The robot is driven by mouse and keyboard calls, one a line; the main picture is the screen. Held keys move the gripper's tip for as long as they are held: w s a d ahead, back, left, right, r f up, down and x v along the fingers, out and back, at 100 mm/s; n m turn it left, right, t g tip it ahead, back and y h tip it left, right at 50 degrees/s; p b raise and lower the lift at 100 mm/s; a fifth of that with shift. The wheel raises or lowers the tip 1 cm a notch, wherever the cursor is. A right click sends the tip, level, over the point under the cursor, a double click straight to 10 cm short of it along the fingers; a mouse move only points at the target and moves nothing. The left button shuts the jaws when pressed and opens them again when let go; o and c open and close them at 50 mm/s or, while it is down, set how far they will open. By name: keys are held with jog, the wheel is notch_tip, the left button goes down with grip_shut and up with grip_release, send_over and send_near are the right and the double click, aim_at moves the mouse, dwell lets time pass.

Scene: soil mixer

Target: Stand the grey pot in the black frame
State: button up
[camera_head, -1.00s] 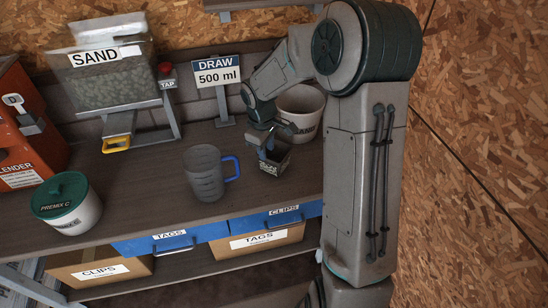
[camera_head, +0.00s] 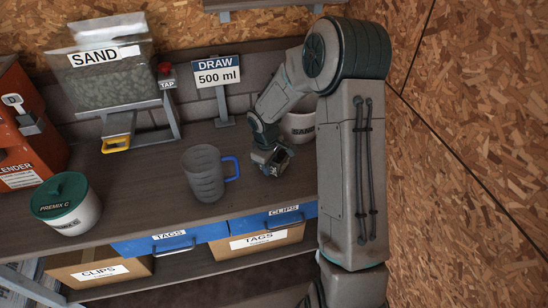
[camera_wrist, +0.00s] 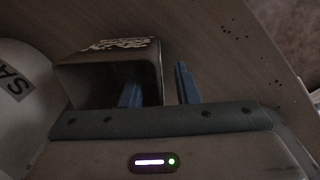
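The small dark grey square pot (camera_head: 283,165) with pale lettering stands on the right part of the bench, partly covered by my gripper. It shows in the wrist view (camera_wrist: 112,58) with its open mouth facing the gripper. My gripper (camera_head: 270,158) is down at the pot's rim. In the wrist view my gripper (camera_wrist: 160,90) has one blue finger inside the pot's mouth and the other outside the near wall. A gap shows between the outer finger and the wall, so it looks open. I cannot make out a black frame in either view.
A white SAND bucket (camera_head: 299,124) stands close behind the pot. A clear jug (camera_head: 204,175) with a blue handle stands to its left. The PREMIX C tub (camera_head: 66,205) is at the far left. Bench (camera_head: 140,190) between tub and jug is clear.

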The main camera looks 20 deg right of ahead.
grip_shut()
jog(key=shift+r, duration=0.1)
